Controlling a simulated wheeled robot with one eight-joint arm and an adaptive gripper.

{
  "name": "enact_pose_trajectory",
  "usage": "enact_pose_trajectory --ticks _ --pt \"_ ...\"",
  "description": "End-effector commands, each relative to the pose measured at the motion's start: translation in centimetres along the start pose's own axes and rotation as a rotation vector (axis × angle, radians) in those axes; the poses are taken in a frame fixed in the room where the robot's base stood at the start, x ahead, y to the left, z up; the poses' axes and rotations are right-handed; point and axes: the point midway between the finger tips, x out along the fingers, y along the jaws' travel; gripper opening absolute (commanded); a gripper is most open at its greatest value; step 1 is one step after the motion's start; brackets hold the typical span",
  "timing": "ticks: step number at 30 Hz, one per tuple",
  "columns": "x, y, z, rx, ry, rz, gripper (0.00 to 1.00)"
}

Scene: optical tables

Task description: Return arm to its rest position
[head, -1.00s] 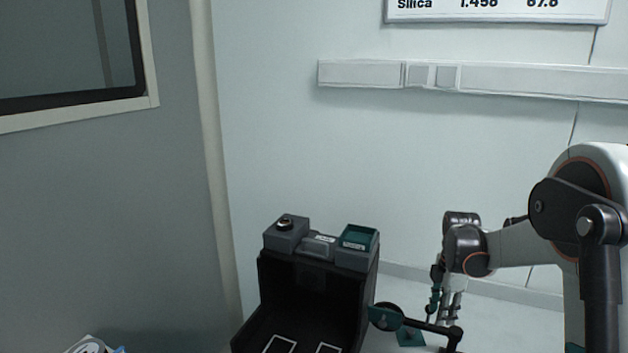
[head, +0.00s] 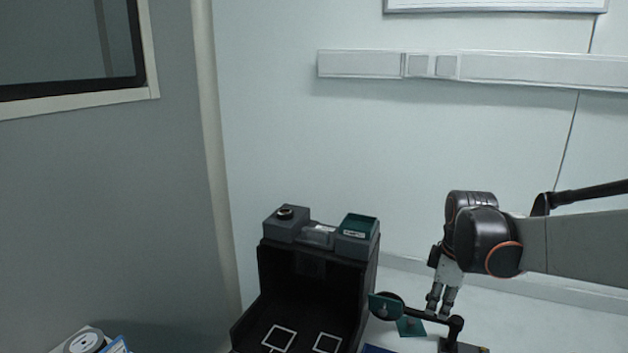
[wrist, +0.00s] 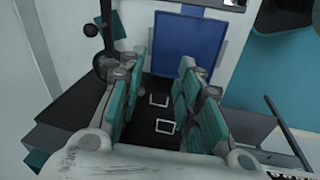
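My gripper (head: 438,311) hangs pointing down at the right of the head view, beside the black open-fronted box and close above or behind a dark jointed stand. My arm reaches in from the right edge with its forearm nearly level. In the wrist view my gripper (wrist: 158,105) has its teal-padded fingers wide apart. Nothing is held between them; the dark floor with white square outlines shows through the gap.
The black box (head: 310,272) has a grey block (head: 286,222) and a teal-topped block (head: 357,235) on top. The dark stand (head: 420,316) carries a round disc near my fingers. A blue panel (wrist: 188,45) shows in the wrist view. The wall behind is bare below its rail.

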Motion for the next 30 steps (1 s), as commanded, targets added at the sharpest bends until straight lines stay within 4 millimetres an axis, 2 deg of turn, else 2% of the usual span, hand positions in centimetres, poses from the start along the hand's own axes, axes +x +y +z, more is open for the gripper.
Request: enact_pose_trajectory --ticks 1,6,13,17,24,30 --pt "-0.4 -1.4 0.1 0.048 0.010 0.018 0.32" --pt "-2.2 -5.3 0.3 0.236 0.055 0.078 0.32" --pt "-3.3 -10.8 1.1 0.490 0.138 0.142 0.32" --pt "-3.3 -13.9 1.8 0.632 0.195 0.169 0.32" --pt "-2.0 -19.1 3.0 0.880 0.311 0.192 0.32" --pt "-1.1 -21.3 3.6 1.008 0.376 0.193 0.32"
